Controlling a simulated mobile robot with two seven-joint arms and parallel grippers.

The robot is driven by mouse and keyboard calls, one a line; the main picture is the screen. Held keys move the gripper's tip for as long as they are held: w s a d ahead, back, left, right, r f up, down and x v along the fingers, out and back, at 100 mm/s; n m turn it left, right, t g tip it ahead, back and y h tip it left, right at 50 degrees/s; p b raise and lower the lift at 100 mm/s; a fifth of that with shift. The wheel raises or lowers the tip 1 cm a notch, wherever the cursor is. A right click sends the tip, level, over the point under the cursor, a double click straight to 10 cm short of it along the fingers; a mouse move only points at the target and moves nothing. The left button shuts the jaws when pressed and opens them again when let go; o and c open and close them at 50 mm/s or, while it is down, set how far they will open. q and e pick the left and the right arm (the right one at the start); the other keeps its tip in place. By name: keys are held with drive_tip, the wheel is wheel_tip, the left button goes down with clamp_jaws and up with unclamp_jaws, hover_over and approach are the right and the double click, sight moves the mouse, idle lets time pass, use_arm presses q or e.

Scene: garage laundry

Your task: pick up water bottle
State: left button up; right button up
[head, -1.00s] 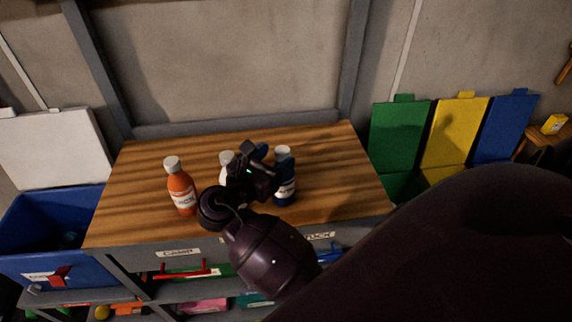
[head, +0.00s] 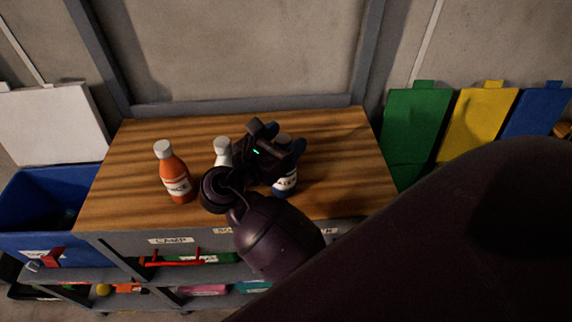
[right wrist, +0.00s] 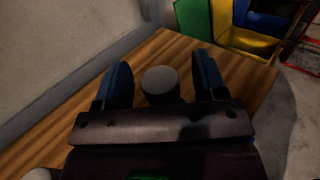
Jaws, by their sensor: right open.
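The water bottle (head: 285,184), dark blue with a white label, stands upright on the wooden bench top (head: 135,205). My right gripper (head: 284,143) is open at the bottle's upper part and hides some of it. In the right wrist view the bottle's round grey cap (right wrist: 160,82) sits between the two blue-padded fingers of the right gripper (right wrist: 163,80), with a gap visible on each side. My left gripper is not in view.
An orange juice bottle (head: 175,175) stands at the left of the bench. A white-capped bottle (head: 222,149) stands just left of my right gripper, partly hidden. A blue bin (head: 40,245) is left of the bench. Green (head: 412,130), yellow (head: 477,124) and blue panels stand at right.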

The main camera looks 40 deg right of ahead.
drive_tip(key=shift+c, duration=0.5)
clamp_jaws()
